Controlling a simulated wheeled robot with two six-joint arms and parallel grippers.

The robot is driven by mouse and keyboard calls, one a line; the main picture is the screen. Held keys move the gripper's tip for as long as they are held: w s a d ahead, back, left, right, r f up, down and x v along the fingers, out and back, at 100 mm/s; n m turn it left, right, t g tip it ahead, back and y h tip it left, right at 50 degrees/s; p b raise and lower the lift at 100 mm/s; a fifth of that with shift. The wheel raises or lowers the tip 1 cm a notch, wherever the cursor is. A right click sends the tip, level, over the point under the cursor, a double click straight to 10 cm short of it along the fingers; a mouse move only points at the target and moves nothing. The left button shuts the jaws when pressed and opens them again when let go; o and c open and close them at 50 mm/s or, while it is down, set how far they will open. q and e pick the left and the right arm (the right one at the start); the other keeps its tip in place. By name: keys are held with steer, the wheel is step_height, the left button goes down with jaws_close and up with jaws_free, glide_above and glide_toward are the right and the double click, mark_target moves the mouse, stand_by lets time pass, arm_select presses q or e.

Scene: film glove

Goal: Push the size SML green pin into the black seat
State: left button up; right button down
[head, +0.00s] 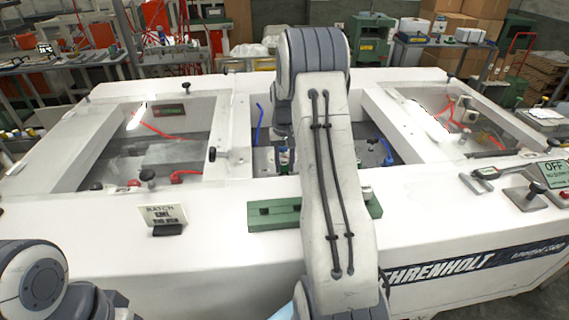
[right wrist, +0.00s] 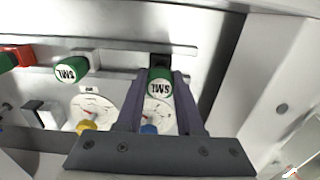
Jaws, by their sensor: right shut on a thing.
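In the right wrist view my right gripper (right wrist: 164,77) is shut on a green pin (right wrist: 160,84) whose white end face reads SML. The fingers lie on both sides of it. A black seat (right wrist: 160,61) shows right behind the pin, which hides part of it. I cannot tell how far the pin is in it. A second green SML pin (right wrist: 71,70) sits to the left, apart from my fingers. In the head view my right arm reaches over into the machine's middle opening, and its gripper is mostly hidden. My left gripper is not in view.
A red part (right wrist: 22,55) is left of the second pin. White dials (right wrist: 97,106) lie below. In the head view a green slotted block (head: 272,216) and a batch card (head: 163,215) stand on the white front ledge (head: 90,235). A white wall is close right of the gripper.

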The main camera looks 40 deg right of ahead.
mark_target(285, 163)
steer(key=shift+f+b, duration=0.35)
steer(key=shift+f, duration=0.35)
steer(key=shift+c, duration=2.3)
jaws_free()
steer(key=shift+r, duration=0.55)
step_height(285, 163, up, 8)
steer(key=b, duration=0.2)
steer(key=shift+r+b, duration=0.25)
steer(key=shift+b, duration=0.05)
steer(key=shift+r, duration=0.5)
